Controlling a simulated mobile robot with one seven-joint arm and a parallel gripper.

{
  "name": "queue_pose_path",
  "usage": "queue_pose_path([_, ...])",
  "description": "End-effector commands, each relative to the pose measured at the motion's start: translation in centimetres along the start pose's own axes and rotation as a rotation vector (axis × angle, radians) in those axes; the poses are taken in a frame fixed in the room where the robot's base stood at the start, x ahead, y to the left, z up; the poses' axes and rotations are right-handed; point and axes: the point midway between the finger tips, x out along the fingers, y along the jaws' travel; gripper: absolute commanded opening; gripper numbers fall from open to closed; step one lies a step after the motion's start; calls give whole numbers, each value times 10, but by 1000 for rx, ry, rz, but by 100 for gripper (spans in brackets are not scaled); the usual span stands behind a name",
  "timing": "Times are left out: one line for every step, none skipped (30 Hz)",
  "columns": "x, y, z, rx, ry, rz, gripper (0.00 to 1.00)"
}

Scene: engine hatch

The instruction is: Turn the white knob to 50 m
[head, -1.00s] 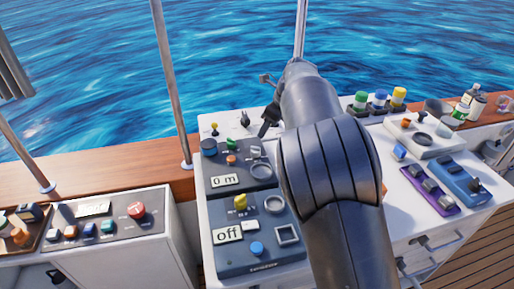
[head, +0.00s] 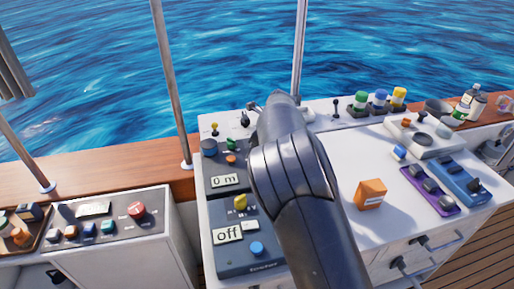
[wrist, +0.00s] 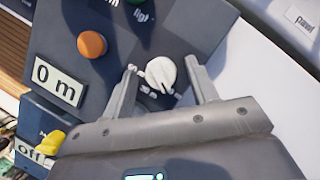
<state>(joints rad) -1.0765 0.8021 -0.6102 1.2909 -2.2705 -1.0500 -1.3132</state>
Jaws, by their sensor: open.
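The white knob (wrist: 161,73) sits on a dark grey panel in the wrist view, with small white lettering that I cannot read fully beside its lower edge. My gripper (wrist: 161,70) is open, with one finger on each side of the knob and a visible gap to both; I cannot tell how deep the fingers reach. The display (wrist: 57,82) reads "0 m"; it also shows in the head view (head: 224,181). In the head view my arm hides the knob.
An orange button (wrist: 92,44) lies left of the knob. A yellow knob (head: 240,202) and an "off" display (head: 228,235) are on the panel below. An orange box (head: 370,194) stands on the white console, right of my arm.

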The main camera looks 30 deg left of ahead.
Motion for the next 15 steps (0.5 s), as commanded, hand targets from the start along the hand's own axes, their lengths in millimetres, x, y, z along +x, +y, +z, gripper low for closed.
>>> queue_pose_path([0,0,0,0,0,0,53])
queue_pose_path([0,0,0,0,0,0,53])
queue_pose_path([0,0,0,0,0,0,53])
queue_pose_path([0,0,0,0,0,0,51])
queue_pose_path([0,0,0,0,0,0,49])
queue_pose_path([0,0,0,0,0,0,46])
queue_pose_path([0,0,0,0,0,0,43])
queue_pose_path([0,0,0,0,0,0,41])
queue_pose_path([0,0,0,0,0,0,37])
queue_pose_path([0,0,0,0,0,0,35])
queue_pose_path([0,0,0,0,0,0,33])
queue_pose_path([0,0,0,0,0,0,29])
queue_pose_path([0,0,0,0,0,0,27])
queue_pose_path([0,0,0,0,0,0,24])
queue_pose_path([0,0,0,0,0,0,21])
